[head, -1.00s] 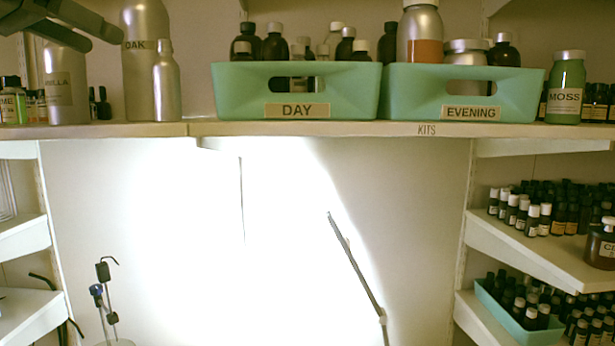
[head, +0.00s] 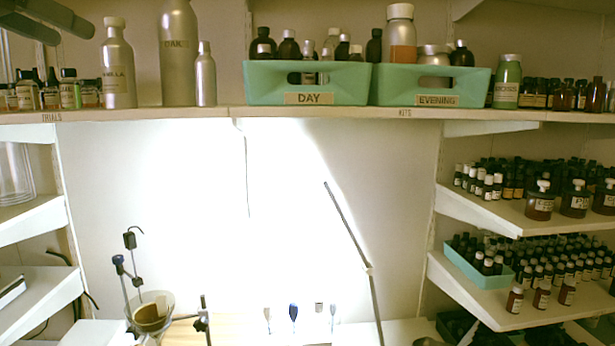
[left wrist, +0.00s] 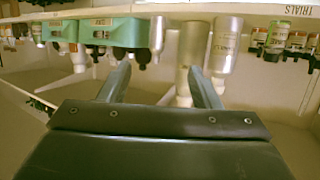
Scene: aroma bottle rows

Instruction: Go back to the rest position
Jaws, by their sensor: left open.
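My left gripper (head: 70,28) is at the top left corner of the head view, partly cut off by the frame edge. In the left wrist view its two fingers (left wrist: 160,88) are spread wide with nothing between them. In the head view it is up in front of the upper shelf's left part, near the VANILLA bottle (head: 118,65) and the tall OAK bottle (head: 178,60), apart from both as far as I can tell. The wrist view shows the shelf upside down. My right gripper is not in view.
The upper shelf (head: 150,113) holds the green DAY bin (head: 262,88), the EVENING bin (head: 475,90) and a green MOSS bottle (head: 507,85). Side shelves hold many small bottles. Below, a glass vessel (head: 168,300) stands by a thin stand. The bright wall in the middle is bare apart from thin rods.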

